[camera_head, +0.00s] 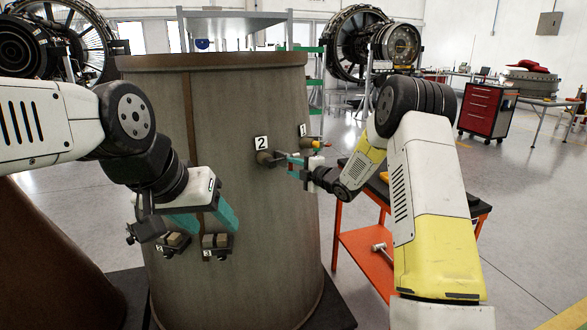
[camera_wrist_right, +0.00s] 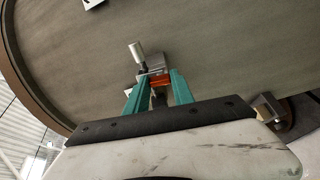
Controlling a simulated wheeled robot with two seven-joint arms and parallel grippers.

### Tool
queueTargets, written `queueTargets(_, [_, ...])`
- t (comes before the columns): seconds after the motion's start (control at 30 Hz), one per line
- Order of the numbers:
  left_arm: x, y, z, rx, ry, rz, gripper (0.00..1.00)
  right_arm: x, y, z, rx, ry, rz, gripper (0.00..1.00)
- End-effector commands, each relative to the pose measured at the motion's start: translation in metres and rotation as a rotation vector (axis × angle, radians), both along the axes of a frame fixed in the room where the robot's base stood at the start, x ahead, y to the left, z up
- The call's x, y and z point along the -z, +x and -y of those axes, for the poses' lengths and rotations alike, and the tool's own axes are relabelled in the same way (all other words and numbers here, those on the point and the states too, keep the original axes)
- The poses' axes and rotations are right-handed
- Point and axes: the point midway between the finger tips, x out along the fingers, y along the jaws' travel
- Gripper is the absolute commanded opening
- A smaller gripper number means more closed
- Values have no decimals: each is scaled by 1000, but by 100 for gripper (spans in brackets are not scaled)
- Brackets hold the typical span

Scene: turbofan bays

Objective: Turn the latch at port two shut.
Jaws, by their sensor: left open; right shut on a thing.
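The number 2 label (camera_head: 261,142) is on the large grey-brown cylinder (camera_head: 235,110), above a short brown round fitting (camera_head: 268,158). My right gripper (camera_head: 292,165) is beside this fitting. In the right wrist view, its teal fingers (camera_wrist_right: 158,92) are shut on a grey and orange piece (camera_wrist_right: 155,76) against the cylinder wall. A pale round knob (camera_wrist_right: 137,52) stands out from that piece. It looks like a latch, but its angle is hard to read. My left gripper (camera_head: 208,224) is open at the cylinder's lower left, with nothing visible between its teal fingers.
The number 1 label (camera_head: 303,130) is right of port two. Small brackets (camera_head: 215,242) with tags sit below my left gripper. An orange-framed table (camera_head: 368,262) stands to the right, behind my right arm. A red tool cabinet (camera_head: 487,108) stands further back. Open floor lies at right.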

Motion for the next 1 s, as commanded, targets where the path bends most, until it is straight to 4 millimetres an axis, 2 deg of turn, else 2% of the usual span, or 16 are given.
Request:
queueTargets(0.3, [0,0,0,0,0,0,57,2,0,0,-11,-83,48,0])
queueTargets(0.77, [0,0,0,0,0,0,57,2,-1,0,-13,-95,55,0])
queueTargets(0.8, [0,0,0,0,0,0,57,2,-1,0,-13,-95,55,31])
queueTargets(0.9, [0,0,0,0,0,0,57,2,0,0,-13,-94,54,51])
queueTargets(1.0, [0,0,0,0,0,0,57,1,0,0,-13,-93,55,51])
